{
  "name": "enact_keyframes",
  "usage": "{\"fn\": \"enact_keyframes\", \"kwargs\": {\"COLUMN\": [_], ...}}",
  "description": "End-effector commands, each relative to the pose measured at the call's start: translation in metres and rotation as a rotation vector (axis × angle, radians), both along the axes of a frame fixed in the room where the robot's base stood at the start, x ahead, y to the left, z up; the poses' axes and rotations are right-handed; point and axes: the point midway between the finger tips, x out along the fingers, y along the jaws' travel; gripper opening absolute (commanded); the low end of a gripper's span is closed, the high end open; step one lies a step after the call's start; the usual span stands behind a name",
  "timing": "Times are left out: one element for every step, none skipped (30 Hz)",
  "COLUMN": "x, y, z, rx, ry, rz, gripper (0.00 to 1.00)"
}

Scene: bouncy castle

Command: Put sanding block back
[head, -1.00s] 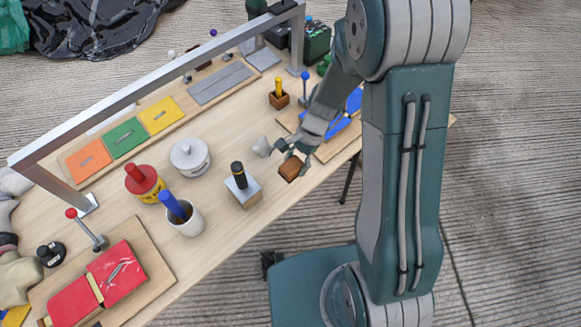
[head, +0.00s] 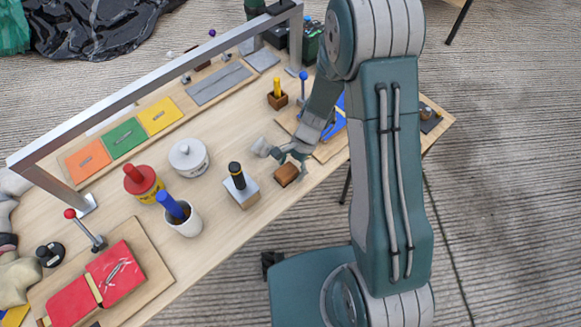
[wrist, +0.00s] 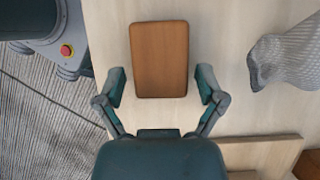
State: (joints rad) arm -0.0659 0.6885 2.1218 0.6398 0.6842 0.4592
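A brown block with rounded edges, seemingly the sanding block (head: 286,174), lies flat on the wooden table (head: 225,122) near its front edge. In the wrist view the block (wrist: 159,60) is straight ahead of my gripper. My gripper (head: 296,155) is open just behind the block in the head view. In the wrist view its two fingers (wrist: 161,86) stand on either side of the block's near end, with a gap on each side. The block's underside is hidden.
A small grey object (head: 261,147) sits left of my gripper. A black-handled block (head: 241,186), a white lidded pot (head: 189,157) and a cup with a blue handle (head: 180,214) stand farther left. A metal frame (head: 150,87) spans the table's back. Bare table lies left of the block.

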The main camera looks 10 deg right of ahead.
Motion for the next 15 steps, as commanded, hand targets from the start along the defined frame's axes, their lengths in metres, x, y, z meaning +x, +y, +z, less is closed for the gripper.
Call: {"fn": "enact_keyframes", "kwargs": {"x": [0.000, 0.000, 0.000, 0.000, 0.000, 0.000, 0.000, 0.000, 0.000, 0.000, 0.000, 0.000, 0.001, 0.002, 0.004], "y": [0.000, 0.000, 0.000, 0.000, 0.001, 0.001, 0.001, 0.001, 0.000, 0.000, 0.000, 0.000, -0.001, -0.002, -0.004], "z": [0.000, 0.000, 0.000, 0.000, 0.000, 0.000, 0.000, 0.000, 0.000, 0.001, 0.001, 0.003, 0.006, 0.009, 0.014], "rx": [0.000, 0.000, -0.001, -0.001, -0.001, -0.001, -0.001, -0.001, 0.000, 0.000, -0.001, 0.000, 0.000, 0.000, 0.001], "ry": [0.000, 0.000, 0.001, 0.001, 0.001, 0.001, 0.001, 0.001, 0.000, 0.000, -0.001, -0.002, -0.002, -0.002, -0.004], "rz": [0.000, 0.000, 0.000, 0.000, 0.000, 0.000, 0.000, 0.000, 0.001, 0.001, 0.001, 0.000, 0.000, 0.000, -0.002], "gripper": [0.96, 0.96, 0.96, 0.96, 0.96, 0.96, 0.96, 0.96, 0.96, 0.96, 0.96, 0.96, 0.96, 0.96, 0.96]}}
